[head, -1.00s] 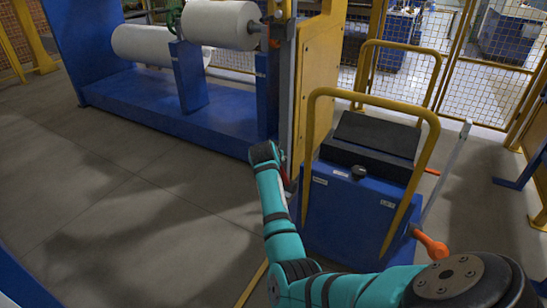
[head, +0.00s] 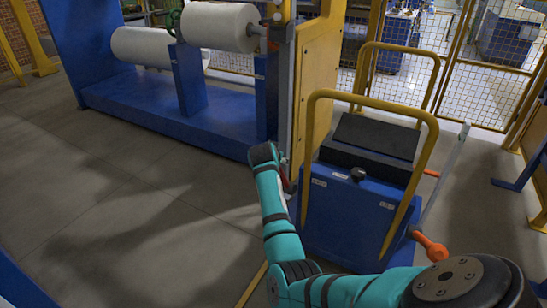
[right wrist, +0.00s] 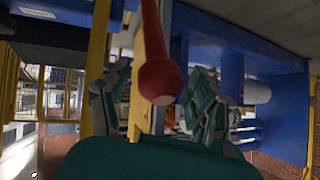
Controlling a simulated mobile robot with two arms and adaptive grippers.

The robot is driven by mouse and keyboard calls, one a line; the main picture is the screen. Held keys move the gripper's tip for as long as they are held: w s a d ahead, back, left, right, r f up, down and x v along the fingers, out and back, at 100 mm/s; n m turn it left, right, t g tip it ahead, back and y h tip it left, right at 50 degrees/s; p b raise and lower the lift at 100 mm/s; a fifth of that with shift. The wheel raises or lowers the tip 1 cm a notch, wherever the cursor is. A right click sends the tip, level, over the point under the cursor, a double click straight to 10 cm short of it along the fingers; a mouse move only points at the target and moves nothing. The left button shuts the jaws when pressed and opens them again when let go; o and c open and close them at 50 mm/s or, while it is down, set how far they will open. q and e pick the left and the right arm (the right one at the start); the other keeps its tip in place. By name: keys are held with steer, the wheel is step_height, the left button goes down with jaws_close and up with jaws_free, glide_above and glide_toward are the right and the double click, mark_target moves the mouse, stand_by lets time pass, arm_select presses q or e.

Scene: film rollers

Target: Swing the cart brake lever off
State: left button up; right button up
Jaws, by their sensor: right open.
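The blue cart (head: 345,225) stands at the centre right of the head view, with a yellow tube frame (head: 313,115) and a black top box (head: 372,145). A red lever (right wrist: 158,75) with a rounded end shows large in the right wrist view. My right gripper (right wrist: 162,80) is open, with one finger on each side of this lever; I cannot tell whether they touch it. In the head view a little red (head: 286,184) shows beside my right arm's far end, at the cart's left side; the fingers are hidden there. My left gripper is not in view.
An orange handle (head: 432,246) sticks out at the cart's lower right, near a slanted grey bar (head: 446,175). A blue roller stand (head: 150,105) with white rolls (head: 218,25) is at the back left. Mesh fencing (head: 490,85) stands behind. The floor (head: 120,200) at left is clear.

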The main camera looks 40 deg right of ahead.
steer(key=shift+s, duration=0.1)
steer(key=v, duration=1.2)
stand_by(0.4)
